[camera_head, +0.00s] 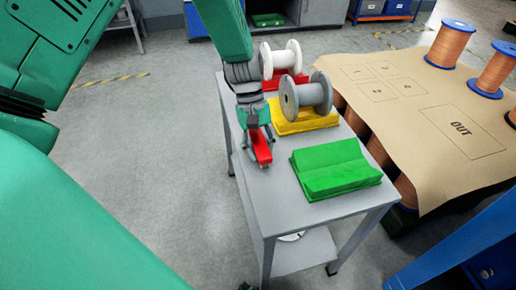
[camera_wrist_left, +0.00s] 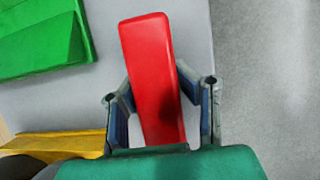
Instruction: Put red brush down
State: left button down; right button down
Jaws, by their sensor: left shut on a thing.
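The red brush (camera_head: 261,146) is a red block in my left gripper (camera_head: 257,140), over the left part of the grey table (camera_head: 254,196). In the left wrist view the red brush (camera_wrist_left: 155,75) extends out between the two fingers of the left gripper (camera_wrist_left: 160,105), which are closed on its sides. The grey tabletop (camera_wrist_left: 100,100) lies behind it there. I cannot tell whether the brush touches the tabletop.
A green cradle (camera_head: 335,170), a yellow cradle (camera_head: 300,120) with a grey spool (camera_head: 306,97), and a red cradle with a white spool (camera_head: 281,58) line the table. A brown-covered surface (camera_head: 430,120) with copper spools stands right. The tabletop's near-left strip is clear.

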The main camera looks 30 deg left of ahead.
pick_arm(q)
jog(key=c, duration=1.5)
grip_release()
jog(key=shift+s+d+f, duration=0.1)
jog(key=shift+s+f, duration=0.2)
jog(key=shift+f, duration=0.35)
jog(key=shift+c, duration=0.2)
jog(key=shift+o, duration=1.4)
jog(key=shift+w+f, duration=0.1)
jog(key=shift+w+d+f, duration=0.1)
jog(key=shift+w+d, duration=0.15)
jog(key=shift+d, duration=0.05)
pick_arm(e)
jog(key=shift+w+d+f, duration=0.2)
jog(key=shift+d+f, duration=0.05)
jog(key=shift+f, duration=0.1)
pick_arm(q)
jog(key=shift+a+r, duration=0.2)
jog(key=shift+a, duration=0.15)
pick_arm(e)
jog(key=shift+a+r, duration=0.1)
jog(key=shift+a, duration=0.05)
